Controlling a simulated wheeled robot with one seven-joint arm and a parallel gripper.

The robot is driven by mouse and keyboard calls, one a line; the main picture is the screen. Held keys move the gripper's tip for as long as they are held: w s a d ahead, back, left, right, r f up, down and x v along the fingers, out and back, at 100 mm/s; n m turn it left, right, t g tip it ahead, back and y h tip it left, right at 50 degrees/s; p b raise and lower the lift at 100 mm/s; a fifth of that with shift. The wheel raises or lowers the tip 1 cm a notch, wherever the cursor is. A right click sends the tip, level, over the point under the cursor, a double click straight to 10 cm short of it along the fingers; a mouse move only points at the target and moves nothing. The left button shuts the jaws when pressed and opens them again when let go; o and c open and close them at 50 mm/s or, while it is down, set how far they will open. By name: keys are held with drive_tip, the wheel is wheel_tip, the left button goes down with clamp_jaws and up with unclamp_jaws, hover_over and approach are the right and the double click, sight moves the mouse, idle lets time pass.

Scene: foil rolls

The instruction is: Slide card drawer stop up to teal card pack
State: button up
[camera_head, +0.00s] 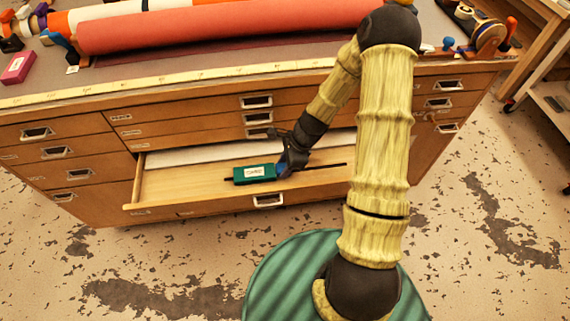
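The teal card pack (255,173), with a white label, lies in the open wooden drawer (180,188). A thin dark slot or rail (325,167) runs across the drawer floor, from left of the pack to well right of it. A small dark blue piece, which looks like the drawer stop (283,170), is just right of the pack at my gripper. My gripper (285,167) reaches down into the drawer there. Its fingers largely hide the stop. I cannot tell whether they are closed on it, or whether the stop touches the pack.
White sheets (200,153) lie at the back of the drawer. Closed drawers with metal label holders surround it. On the bench top lie a large orange-red roll (220,27), a yellow measuring strip (150,84) and a pink box (18,67).

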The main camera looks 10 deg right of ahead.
drive_tip(key=o, duration=0.4)
drive_tip(key=shift+r, duration=0.1)
drive_tip(key=p+v, duration=0.2)
drive_tip(key=v, duration=1.5)
drive_tip(key=shift+p, duration=0.35)
drive_tip(key=shift+r, duration=0.15)
